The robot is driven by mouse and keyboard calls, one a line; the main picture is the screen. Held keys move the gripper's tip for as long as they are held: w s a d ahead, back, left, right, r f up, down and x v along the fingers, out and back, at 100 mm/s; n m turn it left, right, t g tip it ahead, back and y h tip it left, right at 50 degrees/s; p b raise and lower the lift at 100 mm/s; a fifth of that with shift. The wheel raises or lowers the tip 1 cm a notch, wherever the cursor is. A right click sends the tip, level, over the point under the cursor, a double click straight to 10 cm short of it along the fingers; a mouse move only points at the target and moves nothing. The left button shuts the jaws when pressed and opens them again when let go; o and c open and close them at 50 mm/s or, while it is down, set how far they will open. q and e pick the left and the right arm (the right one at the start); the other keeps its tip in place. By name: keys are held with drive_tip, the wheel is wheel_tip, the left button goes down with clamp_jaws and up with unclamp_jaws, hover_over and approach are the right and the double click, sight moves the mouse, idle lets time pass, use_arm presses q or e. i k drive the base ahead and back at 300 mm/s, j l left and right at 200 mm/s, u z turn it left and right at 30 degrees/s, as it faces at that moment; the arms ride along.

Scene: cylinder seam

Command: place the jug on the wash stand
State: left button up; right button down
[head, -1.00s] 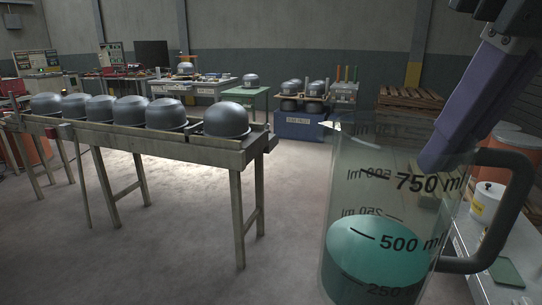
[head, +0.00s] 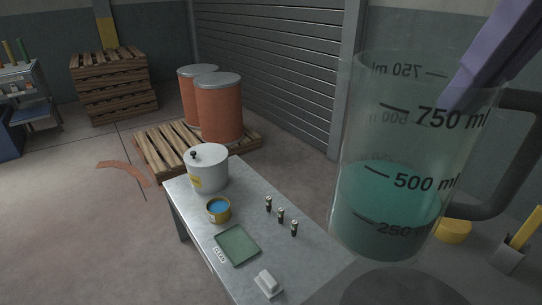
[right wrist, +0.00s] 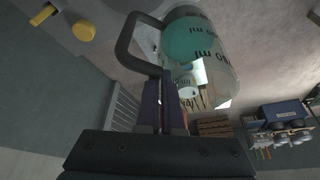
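The clear jug (head: 385,190) holds teal liquid to about the 500 ml mark and hangs nearly upright at the right of the head view. My right gripper (right wrist: 162,88) is shut on its dark handle (right wrist: 130,48); a purple finger shows beside the jug in the head view. A metal-topped stand (head: 190,222) lies below and left of the jug. It bears a white lidded pot (head: 208,170), a yellow tin with blue contents (head: 218,209), a green tray (head: 237,245), several small dark bottles (head: 281,215) and a white block (head: 267,283). My left gripper is out of view.
Orange drums (head: 220,110) stand on a pallet (head: 160,150) behind the stand, near a roller shutter (head: 280,70). Stacked pallets (head: 112,85) are further left. A yellow round object (head: 453,232) and a grey holder (head: 512,252) are at right. The floor at left is open.

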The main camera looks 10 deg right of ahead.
sight(259, 208)
drive_tip(key=i+u, duration=0.1)
drive_tip(key=i, duration=0.5)
drive_tip(key=i+l, duration=0.15)
drive_tip(key=i, duration=0.45)
drive_tip(key=i+l+u, duration=0.15)
drive_tip(key=i, duration=0.45)
drive_tip(key=i+l, duration=0.1)
drive_tip(key=i, duration=0.5)
drive_tip(key=j+u, duration=0.05)
